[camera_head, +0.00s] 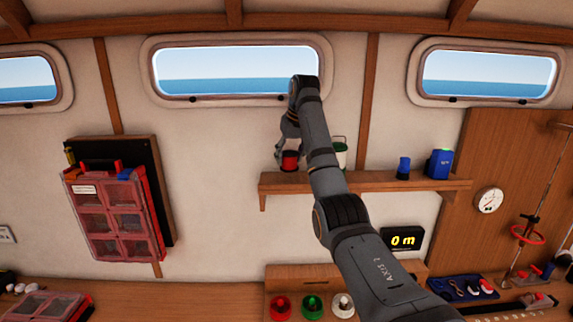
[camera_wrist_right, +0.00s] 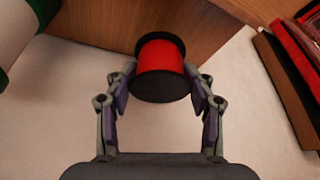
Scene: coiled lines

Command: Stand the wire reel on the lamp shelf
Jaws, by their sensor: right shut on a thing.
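The wire reel (camera_wrist_right: 160,62) is a red spool with black end flanges. In the head view the red reel (camera_head: 290,160) is upright at the left end of the wooden lamp shelf (camera_head: 385,181). My right gripper (camera_wrist_right: 162,82) is shut on the reel, one finger on each side. It also shows in the head view (camera_head: 289,148), reaching the reel from above. Whether the reel's lower flange touches the shelf I cannot tell. My left gripper is in neither view.
A white and green cylinder (camera_head: 341,153) stands on the shelf just right of the reel, partly behind my right arm. A blue bottle (camera_head: 403,168) and a blue box (camera_head: 440,163) stand further right. A red-framed organiser (camera_head: 115,215) hangs on the wall at left.

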